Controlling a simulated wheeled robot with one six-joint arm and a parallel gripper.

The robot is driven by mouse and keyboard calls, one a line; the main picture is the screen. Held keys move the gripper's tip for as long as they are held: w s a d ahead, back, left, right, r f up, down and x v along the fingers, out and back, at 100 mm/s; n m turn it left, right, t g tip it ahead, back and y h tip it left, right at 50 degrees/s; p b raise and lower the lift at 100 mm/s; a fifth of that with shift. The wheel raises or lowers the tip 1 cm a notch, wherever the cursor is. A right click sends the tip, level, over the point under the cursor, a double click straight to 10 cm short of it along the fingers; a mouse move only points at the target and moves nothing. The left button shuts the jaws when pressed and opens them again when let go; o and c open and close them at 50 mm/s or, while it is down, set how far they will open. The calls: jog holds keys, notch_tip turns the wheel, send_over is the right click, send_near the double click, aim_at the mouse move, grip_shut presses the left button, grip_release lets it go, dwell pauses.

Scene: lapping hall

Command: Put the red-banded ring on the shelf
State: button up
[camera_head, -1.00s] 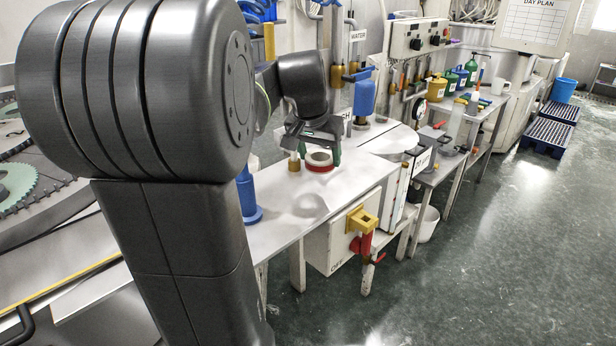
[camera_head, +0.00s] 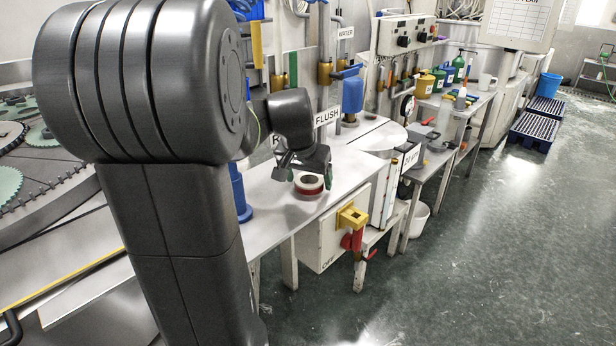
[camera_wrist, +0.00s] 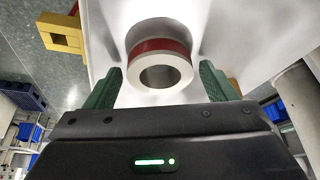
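The red-banded ring (camera_head: 309,184) is white with a red band around its side. It sits on the pale metal worktop, hole facing up. In the wrist view the ring (camera_wrist: 160,66) lies between my fingertips. My gripper (camera_head: 309,179) is above it, pointing down. In the wrist view my gripper (camera_wrist: 161,78) shows its two green fingers apart, with a narrow gap on each side of the ring, so it looks open. I cannot tell for sure which surface is the shelf; the worktop (camera_head: 345,178) carries the ring.
A blue cylinder (camera_head: 238,195) stands left of the ring. Behind is a FLUSH sign (camera_head: 327,116). A white box with a yellow and red switch (camera_head: 352,217) is under the worktop's front edge. A side bench (camera_head: 478,112) holds several bottles.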

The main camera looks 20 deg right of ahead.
jog(key=shift+o, duration=0.2)
jog(key=shift+r, duration=0.15)
jog(key=shift+r, duration=0.2)
jog(key=v, duration=1.1)
jog(key=shift+a+r, duration=0.15)
jog(key=shift+r, duration=0.15)
jog(key=shift+s, duration=0.1)
dwell(0.6)
